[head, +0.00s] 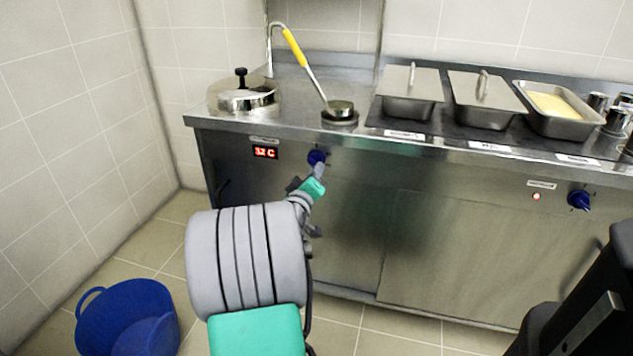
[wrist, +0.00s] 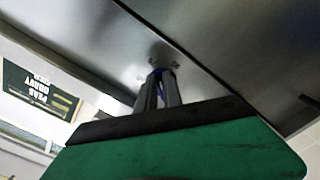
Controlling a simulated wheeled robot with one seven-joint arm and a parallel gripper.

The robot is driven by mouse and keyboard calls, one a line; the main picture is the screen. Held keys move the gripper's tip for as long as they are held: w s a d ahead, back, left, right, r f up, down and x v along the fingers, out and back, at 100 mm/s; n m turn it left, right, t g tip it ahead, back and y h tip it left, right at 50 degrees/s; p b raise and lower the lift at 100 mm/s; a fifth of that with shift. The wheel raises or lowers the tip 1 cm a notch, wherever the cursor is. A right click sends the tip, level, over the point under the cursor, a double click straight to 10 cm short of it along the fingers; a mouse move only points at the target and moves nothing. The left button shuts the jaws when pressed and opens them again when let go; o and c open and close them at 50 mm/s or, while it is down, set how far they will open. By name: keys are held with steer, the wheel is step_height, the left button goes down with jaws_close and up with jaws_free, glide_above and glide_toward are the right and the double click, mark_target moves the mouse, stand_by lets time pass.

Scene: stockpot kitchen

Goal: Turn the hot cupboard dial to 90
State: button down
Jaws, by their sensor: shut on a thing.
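Two blue dials are on the steel counter's front. The left blue dial (head: 316,157) is beside a red display (head: 265,152). Its digits are blurred, perhaps 32 C. My gripper (head: 318,168) is shut on this left dial. In the wrist view my fingers (wrist: 158,92) close around the dial (wrist: 159,73), of which only a little blue shows. The fingers hide most of it, and I cannot read its pointer or scale. The right blue dial (head: 580,200) is apart from my gripper, beside a small lit lamp (head: 536,196). The label plates are too small to read.
On the counter are a lidded round pot (head: 243,95), a ladle with a yellow handle (head: 294,47) and several steel food pans, one open pan (head: 550,112) holding yellow food. A blue bucket (head: 128,312) stands on the floor at left. Floor before the cupboard doors is clear.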

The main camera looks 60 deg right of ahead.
steer(key=m+b, duration=0.3)
steer(key=w+m+b, duration=0.1)
steer(key=m+b, duration=0.2)
steer(key=b, duration=0.1)
steer(key=f+m+b, duration=0.1)
steer(key=m+b, duration=0.2)
steer(key=b, duration=0.1)
steer(key=shift+w+a+m, duration=0.1)
steer(key=shift+w+m, duration=0.05)
steer(key=shift+m, duration=0.25)
steer(key=c, duration=1.5)
jaws_free()
steer(key=shift+r, duration=0.15)
steer(key=s+a+p, duration=0.1)
steer(key=a+p, duration=0.1)
steer(key=a, duration=0.5)
steer(key=shift+a, duration=0.4)
